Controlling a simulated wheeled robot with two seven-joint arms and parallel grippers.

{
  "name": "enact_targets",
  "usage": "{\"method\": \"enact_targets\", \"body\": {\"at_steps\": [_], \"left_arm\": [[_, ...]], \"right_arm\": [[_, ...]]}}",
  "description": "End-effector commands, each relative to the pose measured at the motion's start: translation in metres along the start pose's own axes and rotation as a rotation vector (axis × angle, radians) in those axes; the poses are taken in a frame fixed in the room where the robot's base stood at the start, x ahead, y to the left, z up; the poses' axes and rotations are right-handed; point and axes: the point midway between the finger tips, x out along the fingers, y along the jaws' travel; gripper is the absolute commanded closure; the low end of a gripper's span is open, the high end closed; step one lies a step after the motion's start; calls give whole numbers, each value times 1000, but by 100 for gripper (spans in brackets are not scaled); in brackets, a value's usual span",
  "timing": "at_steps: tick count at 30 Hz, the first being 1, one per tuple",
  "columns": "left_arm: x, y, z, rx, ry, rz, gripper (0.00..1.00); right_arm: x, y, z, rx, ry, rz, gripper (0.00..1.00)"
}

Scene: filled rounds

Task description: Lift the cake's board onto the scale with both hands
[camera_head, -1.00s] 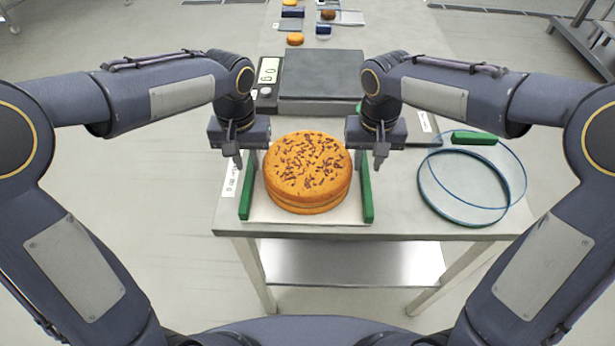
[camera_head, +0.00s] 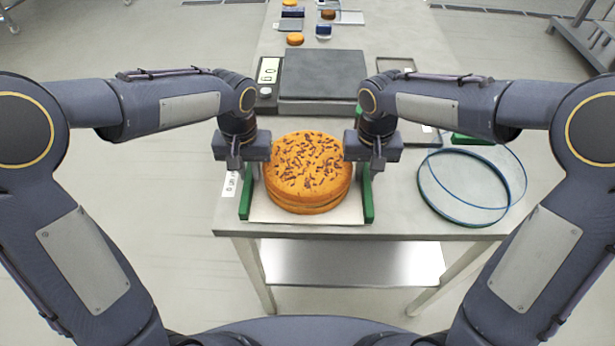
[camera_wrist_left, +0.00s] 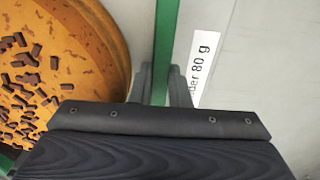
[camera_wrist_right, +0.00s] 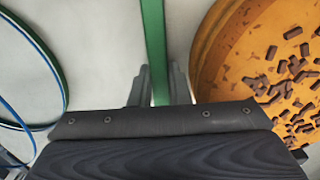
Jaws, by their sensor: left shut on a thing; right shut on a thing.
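The round orange-brown cake (camera_head: 308,172) with dark sprinkles sits on a pale board (camera_head: 310,213) at the table's front edge. Green bars run along the board's left (camera_head: 246,195) and right (camera_head: 368,198) sides. My left gripper (camera_wrist_left: 168,85) is shut on the left green bar, its fingers on either side of it. My right gripper (camera_wrist_right: 158,85) is shut on the right green bar in the same way. The scale (camera_head: 322,78), a dark grey platform with a display (camera_head: 269,71) that seems to read 0 g, stands empty behind the cake.
A clear round ring with blue edges (camera_head: 463,209) lies on the table to the right, with a green bar (camera_head: 472,139) behind it. A paper label (camera_wrist_left: 205,60) is left of the board. Small cakes and blocks (camera_head: 295,39) stand at the far end.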

Motion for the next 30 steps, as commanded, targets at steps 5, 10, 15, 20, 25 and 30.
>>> {"method": "enact_targets", "body": {"at_steps": [5,10,15,20,25,30], "left_arm": [[-2,0,0,0,2,0,100],[-11,0,0,0,2,1,100],[-28,0,0,0,2,1,100],[-45,0,0,0,2,0,100],[-52,0,0,0,1,0,100],[-51,0,0,0,1,0,100]], "right_arm": [[-2,0,0,0,2,-1,100],[-11,0,0,0,2,-1,100],[-28,0,0,0,2,-1,100],[-45,0,0,0,1,0,100],[-52,0,0,0,1,0,100],[-51,0,0,0,1,0,100]]}}
